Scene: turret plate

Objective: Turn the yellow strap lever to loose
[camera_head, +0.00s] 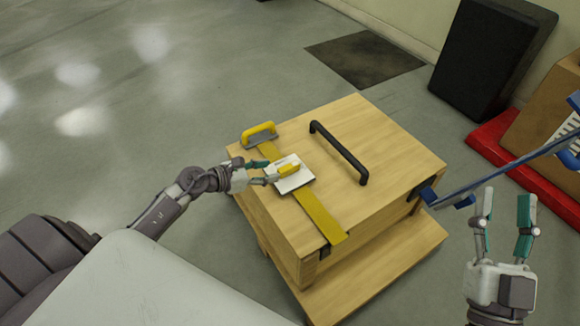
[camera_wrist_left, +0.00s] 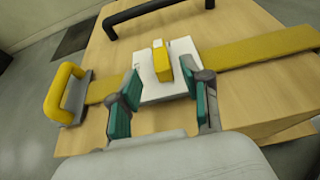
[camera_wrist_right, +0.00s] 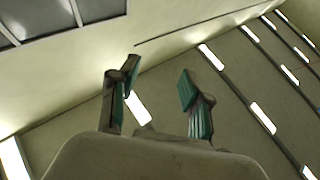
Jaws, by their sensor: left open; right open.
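The small yellow strap lever (camera_head: 288,169) sits on a white plate (camera_head: 292,185) on top of a wooden crate. A flat yellow strap (camera_head: 320,215) runs across the lid and under the plate. In the left wrist view the lever (camera_wrist_left: 162,64) stands on the plate (camera_wrist_left: 180,88), just beyond my fingertips. My left gripper (camera_head: 262,171) is open at the plate's near-left edge; its fingers (camera_wrist_left: 165,100) lie to either side of the lever's line, with nothing between them. My right gripper (camera_head: 506,205) is open and empty, raised to the right of the crate; its wrist view shows only ceiling and walls.
A black handle (camera_head: 338,152) stands on the lid beyond the plate. A yellow grip on a grey bracket (camera_head: 259,134) is at the crate's far-left edge. A blue bar (camera_head: 500,175) crosses between crate and right gripper. A black box (camera_head: 492,58) and red pallet (camera_head: 500,140) stand far right.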

